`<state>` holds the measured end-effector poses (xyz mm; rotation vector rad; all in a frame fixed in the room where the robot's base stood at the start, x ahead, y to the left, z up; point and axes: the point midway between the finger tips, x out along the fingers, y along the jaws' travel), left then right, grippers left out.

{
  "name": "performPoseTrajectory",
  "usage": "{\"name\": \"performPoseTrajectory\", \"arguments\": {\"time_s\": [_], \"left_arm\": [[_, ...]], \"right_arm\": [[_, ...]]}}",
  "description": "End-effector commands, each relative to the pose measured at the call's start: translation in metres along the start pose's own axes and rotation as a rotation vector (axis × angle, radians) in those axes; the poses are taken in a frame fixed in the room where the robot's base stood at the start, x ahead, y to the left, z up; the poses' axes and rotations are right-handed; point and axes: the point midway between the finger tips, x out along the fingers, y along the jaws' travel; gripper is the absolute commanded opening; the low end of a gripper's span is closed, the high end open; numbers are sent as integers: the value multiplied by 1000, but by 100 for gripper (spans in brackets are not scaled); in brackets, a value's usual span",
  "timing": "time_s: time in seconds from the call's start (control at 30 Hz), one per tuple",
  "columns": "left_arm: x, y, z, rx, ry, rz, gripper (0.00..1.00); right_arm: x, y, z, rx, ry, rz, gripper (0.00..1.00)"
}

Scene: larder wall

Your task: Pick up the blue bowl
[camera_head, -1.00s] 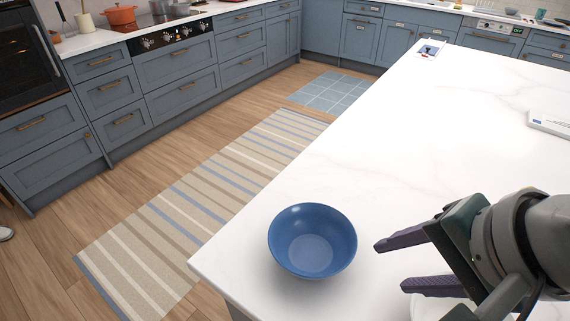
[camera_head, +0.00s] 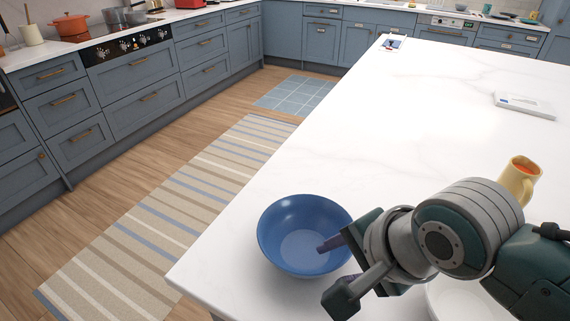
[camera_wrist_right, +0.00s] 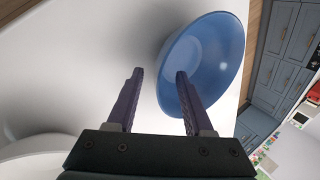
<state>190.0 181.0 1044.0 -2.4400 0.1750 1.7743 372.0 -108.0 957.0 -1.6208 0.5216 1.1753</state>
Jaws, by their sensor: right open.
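The blue bowl (camera_head: 304,236) stands upright and empty on the white countertop near its front left corner. In the right wrist view the bowl (camera_wrist_right: 212,55) fills the upper right part. My right gripper (camera_wrist_right: 157,75) is open, with one purple finger over the bowl's near rim and the other outside the bowl. In the head view one fingertip of my right gripper (camera_head: 330,244) shows inside the bowl's outline; the rest is hidden by the wrist. Whether a finger touches the bowl cannot be told. My left gripper is not in view.
A white bowl or plate (camera_head: 452,303) lies partly under my right arm. A yellow mug (camera_head: 520,178) stands behind the arm. The counter's (camera_head: 350,150) middle is clear. A white box (camera_head: 525,105) lies further back.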

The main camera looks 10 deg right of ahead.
Motion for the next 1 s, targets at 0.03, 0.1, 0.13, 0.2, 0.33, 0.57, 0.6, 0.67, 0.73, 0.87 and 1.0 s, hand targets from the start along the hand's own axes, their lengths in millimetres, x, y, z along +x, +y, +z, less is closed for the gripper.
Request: {"name": "performPoseTrajectory", "arguments": {"time_s": [0.03, 0.1, 0.13, 0.2, 0.33, 0.57, 0.6, 0.67, 0.73, 0.87, 1.0], "left_arm": [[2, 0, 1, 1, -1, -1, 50], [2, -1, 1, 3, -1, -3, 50], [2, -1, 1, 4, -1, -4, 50], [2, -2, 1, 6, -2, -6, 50], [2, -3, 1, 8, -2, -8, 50], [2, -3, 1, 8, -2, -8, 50], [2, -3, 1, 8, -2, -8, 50], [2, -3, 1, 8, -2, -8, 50], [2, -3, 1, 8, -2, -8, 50], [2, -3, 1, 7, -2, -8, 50], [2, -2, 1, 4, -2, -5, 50]], "right_arm": [[4, 0, 0, 0, 0, 1, 52], [5, 0, 0, 0, 0, -1, 52], [5, 0, 0, 0, 0, -1, 52], [5, 0, 0, 0, 0, -1, 52], [5, 0, 0, 0, 0, 0, 46], [5, 0, 0, 0, 0, 0, 20], [5, 0, 0, 0, 0, 0, 16], [5, 0, 0, 0, 0, 0, 9], [5, 0, 0, 0, 0, 0, 1], [5, 0, 0, 0, 0, 0, 0], [5, 0, 0, 0, 0, 0, 0]]}}
